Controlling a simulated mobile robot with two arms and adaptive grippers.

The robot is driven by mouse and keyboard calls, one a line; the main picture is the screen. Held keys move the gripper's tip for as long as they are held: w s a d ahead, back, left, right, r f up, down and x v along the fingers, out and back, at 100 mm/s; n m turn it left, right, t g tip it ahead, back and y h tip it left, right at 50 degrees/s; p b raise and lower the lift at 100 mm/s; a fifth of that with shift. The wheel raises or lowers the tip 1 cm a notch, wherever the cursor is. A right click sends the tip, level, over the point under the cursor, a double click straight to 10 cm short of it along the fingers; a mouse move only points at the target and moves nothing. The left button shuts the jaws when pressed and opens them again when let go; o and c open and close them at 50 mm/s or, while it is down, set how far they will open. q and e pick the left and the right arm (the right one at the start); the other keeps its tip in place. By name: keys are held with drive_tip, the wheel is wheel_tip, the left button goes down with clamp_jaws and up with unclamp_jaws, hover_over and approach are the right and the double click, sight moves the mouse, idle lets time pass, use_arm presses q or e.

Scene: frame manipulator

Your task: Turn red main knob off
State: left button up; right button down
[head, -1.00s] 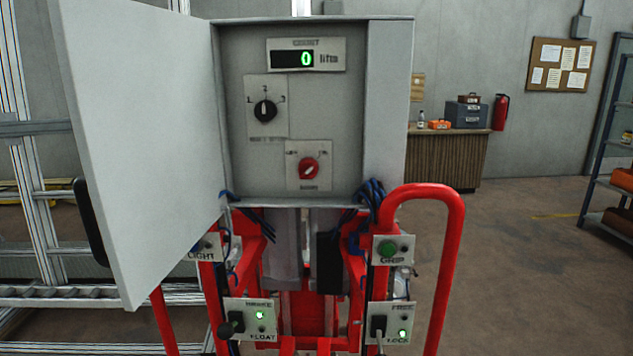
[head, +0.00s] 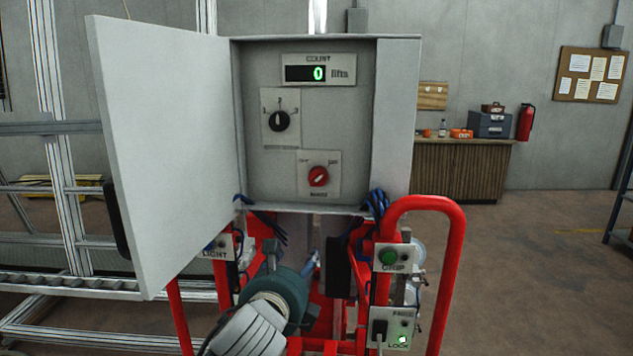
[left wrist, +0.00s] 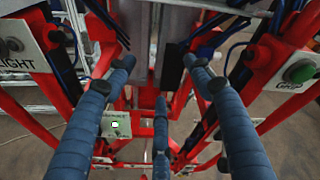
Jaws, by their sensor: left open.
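The red main knob (head: 318,177) sits on a small light plate low inside the open grey control box (head: 397,120). Its white mark slants from lower left to upper right; the small labels above it are hard to read. My left gripper (head: 291,258) is below the box, in front of the red frame, with its fingers pointing up and apart. It touches neither knob nor box. In the left wrist view its blue fingers (left wrist: 158,75) are spread with nothing between them, and the knob is out of that view. My right gripper does not show.
The box door (head: 165,150) stands open at left. A black knob (head: 279,121) and a counter display (head: 318,73) reading 0 are above the red knob. A green button (head: 388,257) and a curved red handle (head: 453,260) stand at lower right. Blue cables hang under the box.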

sight(317, 183)
use_arm(q)
drive_tip(key=w+d+r+m+t, duration=0.1)
drive_tip(key=w+r+m, duration=0.1)
drive_tip(key=r+m, duration=0.35)
drive_tip(key=w+d+r+m+t, duration=0.2)
drive_tip(key=w+r, duration=0.1)
drive_tip(key=r, duration=0.5)
drive_tip(key=w+p, duration=0.1)
drive_tip(key=w, duration=0.1)
drive_tip(key=w+p, duration=0.1)
drive_tip(key=w, duration=0.2)
drive_tip(key=w+p, duration=0.1)
drive_tip(key=w, duration=0.1)
drive_tip(key=shift+w+d+f, duration=0.15)
drive_tip(key=shift+w+d, duration=0.15)
drive_tip(key=shift+d, duration=0.1)
drive_tip(key=shift+w+d, duration=0.15)
drive_tip(key=shift+w, duration=0.75)
drive_tip(key=shift+f+h, duration=0.1)
drive_tip(key=shift+h, duration=0.3)
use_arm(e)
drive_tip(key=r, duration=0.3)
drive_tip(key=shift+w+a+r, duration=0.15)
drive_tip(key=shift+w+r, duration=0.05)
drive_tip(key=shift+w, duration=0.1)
use_arm(q)
drive_tip(key=shift+c, duration=0.3)
drive_tip(key=shift+f, duration=0.1)
drive_tip(key=c, duration=1.1)
